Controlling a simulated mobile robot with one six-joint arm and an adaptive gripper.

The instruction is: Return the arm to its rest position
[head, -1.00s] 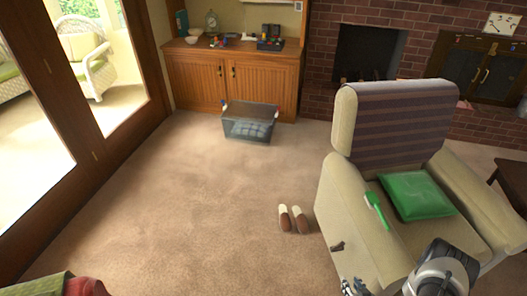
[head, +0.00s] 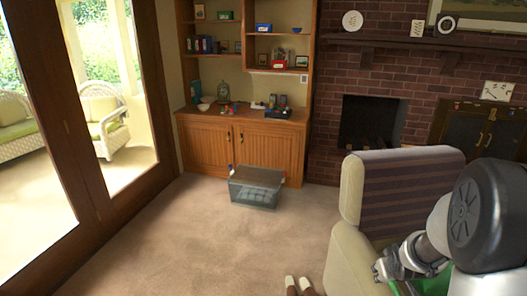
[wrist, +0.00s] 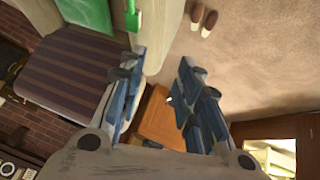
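My gripper (wrist: 162,78) is open in the wrist view, with its two blue-grey fingers apart and nothing between them. Through the gap, a far orange-brown wooden cabinet (wrist: 160,117) shows. In the head view my arm is at the lower right, in front of the beige armchair (head: 350,265). A large dark round joint cap of mine covers part of the chair, and the gripper's fingers cannot be made out clearly there.
The chair's striped back (wrist: 70,78) and green cushion (wrist: 88,12) show in the wrist view. Slippers (head: 291,285) lie on the carpet left of the chair. A clear bin (head: 256,190) stands before the cabinet (head: 240,143). The carpet on the left is open.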

